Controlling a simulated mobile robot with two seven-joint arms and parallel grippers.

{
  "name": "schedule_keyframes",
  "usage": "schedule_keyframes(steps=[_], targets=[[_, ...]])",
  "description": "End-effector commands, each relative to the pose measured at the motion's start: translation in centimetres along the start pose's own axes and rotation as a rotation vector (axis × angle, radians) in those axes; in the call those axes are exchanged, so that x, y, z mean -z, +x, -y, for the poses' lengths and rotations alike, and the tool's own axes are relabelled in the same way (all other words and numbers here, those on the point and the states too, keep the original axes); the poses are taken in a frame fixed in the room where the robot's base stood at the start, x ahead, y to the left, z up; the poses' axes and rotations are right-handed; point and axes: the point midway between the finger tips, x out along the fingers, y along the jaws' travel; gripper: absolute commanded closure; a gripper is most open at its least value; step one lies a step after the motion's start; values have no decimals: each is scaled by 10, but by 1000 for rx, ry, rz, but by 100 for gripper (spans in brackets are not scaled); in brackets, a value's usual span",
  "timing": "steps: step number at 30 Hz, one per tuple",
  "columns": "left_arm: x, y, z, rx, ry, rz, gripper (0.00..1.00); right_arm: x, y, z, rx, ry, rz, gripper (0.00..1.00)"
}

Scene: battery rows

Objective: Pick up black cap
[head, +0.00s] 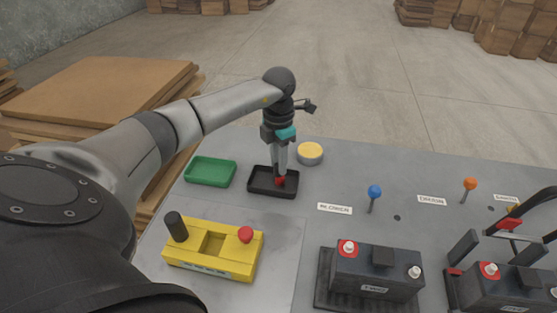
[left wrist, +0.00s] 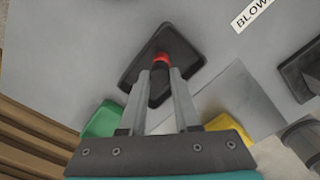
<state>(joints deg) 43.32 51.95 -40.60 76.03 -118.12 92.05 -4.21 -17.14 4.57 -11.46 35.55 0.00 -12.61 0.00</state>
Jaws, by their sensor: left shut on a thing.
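My left gripper (head: 280,178) reaches down into a shallow black tray (head: 259,192). Its fingers are shut on a small piece that shows red at the fingertips and dark between the fingers. In the left wrist view the red part (left wrist: 161,60) sits just beyond the fingertips (left wrist: 160,74), over the tray (left wrist: 190,57). I cannot tell whether the red and dark parts are one piece. A black upright cylinder (head: 176,226) stands on the left end of a yellow block (head: 212,266), apart from the gripper. I cannot make out my right gripper.
A green tray (head: 210,172) lies left of the black tray, and a round yellow-topped tin (head: 311,153) to its right. A red knob (head: 245,235) is on the yellow block. A battery (head: 376,270), a second battery (head: 510,286) and blue (head: 375,192) and orange (head: 470,184) pins are at right.

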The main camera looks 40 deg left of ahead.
Motion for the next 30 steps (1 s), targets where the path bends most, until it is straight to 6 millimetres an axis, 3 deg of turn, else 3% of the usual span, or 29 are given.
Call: schedule_keyframes(steps=[4,20,26,30], targets=[[0,0,0,0,0,0,100,-1,0,0,0,0,2,33],[0,-5,0,-1,0,1,100,-2,-1,0,0,0,3,33],[-1,-27,-1,-2,0,3,100,-1,-6,0,0,0,3,33],[-1,-57,-1,-3,0,5,100,-1,-11,0,0,0,3,33]])
